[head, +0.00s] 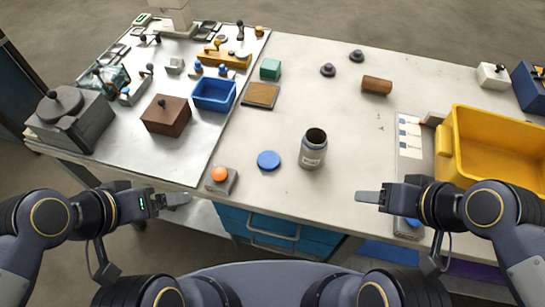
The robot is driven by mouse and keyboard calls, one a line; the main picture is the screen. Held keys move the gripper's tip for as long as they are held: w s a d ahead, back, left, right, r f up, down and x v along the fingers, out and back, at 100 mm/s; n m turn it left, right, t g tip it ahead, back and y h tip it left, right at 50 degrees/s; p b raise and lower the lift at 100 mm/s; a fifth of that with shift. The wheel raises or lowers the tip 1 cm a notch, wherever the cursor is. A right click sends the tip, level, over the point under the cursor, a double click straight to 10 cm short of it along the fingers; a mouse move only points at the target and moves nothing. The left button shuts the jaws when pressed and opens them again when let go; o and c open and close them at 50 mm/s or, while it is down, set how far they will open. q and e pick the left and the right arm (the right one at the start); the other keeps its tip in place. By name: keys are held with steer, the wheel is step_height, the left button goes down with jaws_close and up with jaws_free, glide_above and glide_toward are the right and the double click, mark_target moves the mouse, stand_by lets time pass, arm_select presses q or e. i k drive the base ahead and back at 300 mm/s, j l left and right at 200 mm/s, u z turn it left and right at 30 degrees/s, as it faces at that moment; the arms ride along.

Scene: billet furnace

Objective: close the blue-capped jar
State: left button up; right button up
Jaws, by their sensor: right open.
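An open grey jar (313,150) with a pale label stands upright on the table, its dark mouth uncovered. A round blue cap (268,160) lies flat on the table just left of the jar, apart from it. My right gripper (368,197) is open and empty, to the right of the jar and nearer to me, by the table's front edge. My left gripper (178,200) is at the front edge on the left, away from the jar and cap; its jaws are seen edge-on and their opening is unclear.
An orange button on a grey box (221,178) sits left of the cap. A blue bin (214,95) and a brown box (166,116) stand on the metal plate at left. A large yellow bin (495,150) stands at right. The table around the jar is clear.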

mark_target(315, 145)
steer(key=k, duration=0.65)
steer(key=u, duration=1.8)
steer(key=k+l, duration=0.1)
steer(key=l, duration=0.45)
steer(key=l+u, duration=0.15)
steer(key=l, duration=0.35)
steer(key=k, duration=0.05)
